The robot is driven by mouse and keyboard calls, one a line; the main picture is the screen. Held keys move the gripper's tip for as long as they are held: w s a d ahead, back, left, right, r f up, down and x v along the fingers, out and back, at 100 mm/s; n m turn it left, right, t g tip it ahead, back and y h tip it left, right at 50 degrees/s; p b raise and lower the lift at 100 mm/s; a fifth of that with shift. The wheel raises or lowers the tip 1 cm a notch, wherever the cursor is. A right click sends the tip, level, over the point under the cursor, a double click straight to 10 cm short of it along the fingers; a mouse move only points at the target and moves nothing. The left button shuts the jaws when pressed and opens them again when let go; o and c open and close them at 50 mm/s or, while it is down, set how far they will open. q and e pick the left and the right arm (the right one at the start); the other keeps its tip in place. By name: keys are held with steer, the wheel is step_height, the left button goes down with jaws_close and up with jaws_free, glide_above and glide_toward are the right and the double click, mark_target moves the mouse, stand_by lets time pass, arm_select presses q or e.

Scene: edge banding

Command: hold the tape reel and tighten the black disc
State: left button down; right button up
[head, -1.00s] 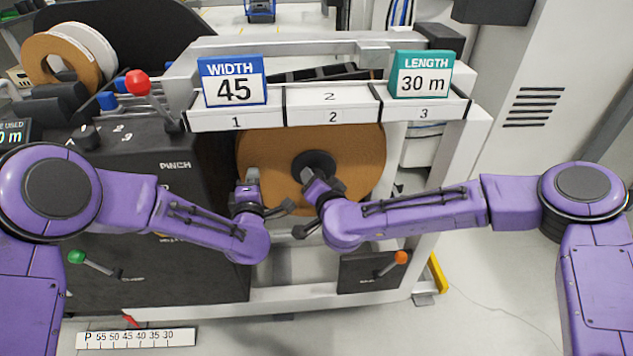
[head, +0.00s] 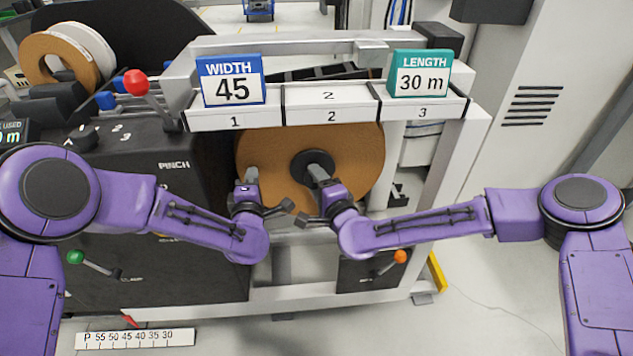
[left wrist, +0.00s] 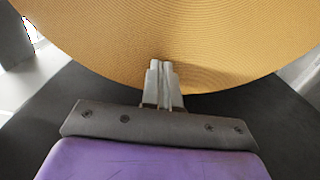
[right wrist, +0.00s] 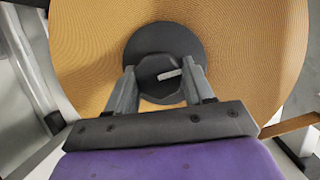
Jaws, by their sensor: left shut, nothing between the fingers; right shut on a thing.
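The tape reel (head: 358,150) is a wide brown-orange roll standing upright in the machine below the numbered bins. The black disc (head: 313,161) sits at its centre, and in the right wrist view a raised knob (right wrist: 158,76) with a small pale mark shows on it. My right gripper (head: 319,174) is shut on the disc's knob, its fingers either side of it in the right wrist view (right wrist: 160,85). My left gripper (head: 251,174) is shut and empty at the reel's left part. In the left wrist view its fingertips (left wrist: 160,66) lie over the reel's lower edge; contact is unclear.
A WIDTH 45 sign (head: 232,80) and a LENGTH 30 m sign (head: 420,73) stand on the bins above the reel. A dark cabinet with a red-knobbed lever (head: 136,82) is at left. An orange-knobbed lever (head: 400,257) is below right.

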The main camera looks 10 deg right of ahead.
steer(key=shift+m+t, duration=0.4)
steer(key=shift+m, duration=0.6)
steer(key=o, duration=1)
steer(key=shift+s, duration=0.1)
steer(key=v, duration=1.2)
steer(key=shift+d, duration=0.1)
